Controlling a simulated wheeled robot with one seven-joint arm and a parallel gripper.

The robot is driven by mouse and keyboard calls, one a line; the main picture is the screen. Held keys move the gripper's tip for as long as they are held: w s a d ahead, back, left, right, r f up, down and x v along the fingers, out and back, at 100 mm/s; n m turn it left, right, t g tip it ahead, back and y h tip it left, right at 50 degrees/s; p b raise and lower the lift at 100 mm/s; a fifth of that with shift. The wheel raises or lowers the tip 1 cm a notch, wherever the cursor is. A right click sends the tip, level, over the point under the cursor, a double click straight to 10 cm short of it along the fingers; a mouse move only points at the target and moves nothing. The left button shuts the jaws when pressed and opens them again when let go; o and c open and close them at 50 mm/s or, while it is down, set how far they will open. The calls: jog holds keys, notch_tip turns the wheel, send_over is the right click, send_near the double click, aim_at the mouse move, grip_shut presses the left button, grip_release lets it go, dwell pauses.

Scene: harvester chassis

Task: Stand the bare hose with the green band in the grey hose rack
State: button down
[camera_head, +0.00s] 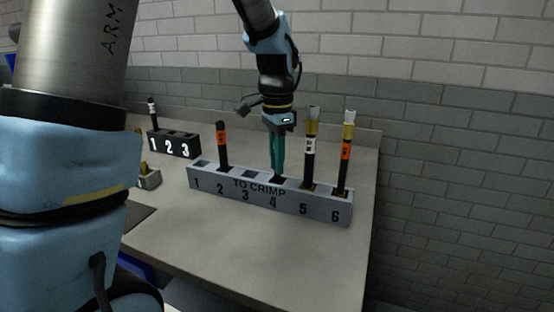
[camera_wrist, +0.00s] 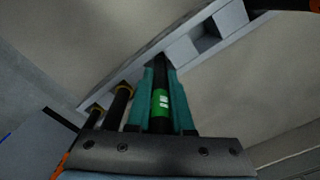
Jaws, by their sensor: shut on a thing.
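The grey hose rack (camera_head: 270,207), marked TO CRIMP with slots 1 to 6, stands on the bench. My gripper (camera_head: 277,172) points down over slot 4. Its teal fingers are shut on the hose with the green band (camera_wrist: 161,102), which shows between them in the wrist view. The hose looks upright, with its lower end at slot 4; how deep it sits is hidden by the fingers. In the head view the fingers hide most of the hose. The rack also shows in the wrist view (camera_wrist: 135,65).
An orange-banded hose (camera_head: 222,147) stands in slot 2. Hoses with brass fittings stand in slot 5 (camera_head: 310,150) and slot 6 (camera_head: 345,155), close beside my gripper. Slots 1 and 3 look empty. A black rack (camera_head: 174,144) stands behind left. The bench front is clear.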

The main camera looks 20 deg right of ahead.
jog(key=c, duration=0.7)
grip_release()
jog(key=shift+r, duration=0.1)
notch_tip(320, 180, up, 11)
jog(key=shift+f+b, duration=0.15)
jog(key=shift+b, duration=0.65)
